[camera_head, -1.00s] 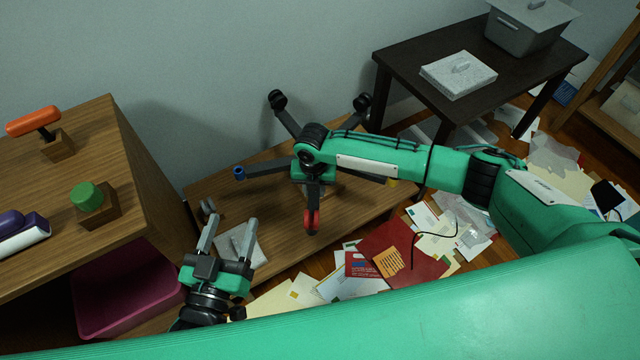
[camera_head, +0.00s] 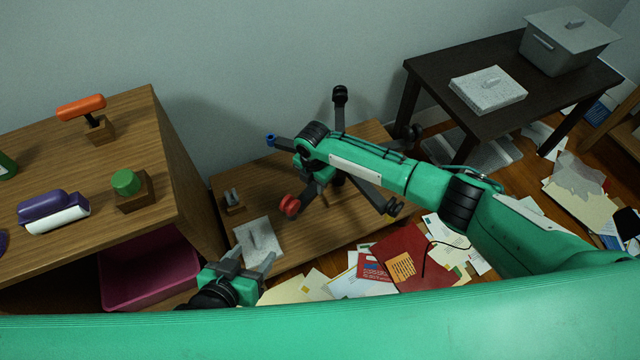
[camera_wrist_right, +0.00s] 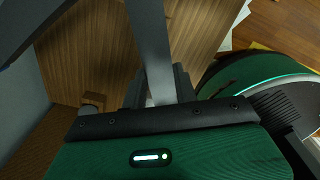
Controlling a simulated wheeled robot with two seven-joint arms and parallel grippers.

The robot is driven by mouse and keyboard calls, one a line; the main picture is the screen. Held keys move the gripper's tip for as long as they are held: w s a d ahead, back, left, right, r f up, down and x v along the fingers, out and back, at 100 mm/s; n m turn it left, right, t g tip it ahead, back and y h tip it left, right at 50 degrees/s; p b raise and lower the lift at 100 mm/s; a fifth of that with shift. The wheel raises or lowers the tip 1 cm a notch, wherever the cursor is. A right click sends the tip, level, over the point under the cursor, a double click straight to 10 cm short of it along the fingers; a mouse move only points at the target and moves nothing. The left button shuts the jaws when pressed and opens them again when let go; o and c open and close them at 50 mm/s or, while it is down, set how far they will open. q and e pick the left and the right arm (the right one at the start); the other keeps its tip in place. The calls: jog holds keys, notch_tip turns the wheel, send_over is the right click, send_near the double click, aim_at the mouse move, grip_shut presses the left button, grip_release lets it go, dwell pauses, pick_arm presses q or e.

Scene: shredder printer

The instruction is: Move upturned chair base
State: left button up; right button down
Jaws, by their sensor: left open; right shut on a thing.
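The upturned chair base (camera_head: 366,187), dark with several legs, is over the low wooden platform (camera_head: 335,231). Grey legs (camera_wrist_right: 150,40) cross the right wrist view. I cannot tell whether the base touches the platform. My left gripper (camera_head: 254,260) is open and empty, at the platform's front left.
A wooden cabinet (camera_head: 100,215) stands left, a dark table (camera_head: 440,75) at the back right. Papers (camera_head: 400,250) litter the floor in front.

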pick_arm(q)
jog(key=shift+s+a+g, duration=0.1)
jog(key=shift+a+g, duration=0.2)
pick_arm(e)
jog(key=shift+w+a+m, duration=0.7)
jog(key=shift+w+m, duration=0.05)
jog(key=shift+m, duration=0.25)
jog(key=shift+w, duration=0.1)
jog(key=c, duration=1.1)
grip_release()
pick_arm(q)
jog(key=s+a+g+y+p, duration=0.3)
jog(key=a+g, duration=0.1)
jog(key=a, duration=0.2)
jog(key=shift+s+a+r, duration=0.15)
jog(key=shift+r, duration=0.2)
pick_arm(e)
notch_tip(320, 180, up, 14)
jog(key=shift+f, duration=0.1)
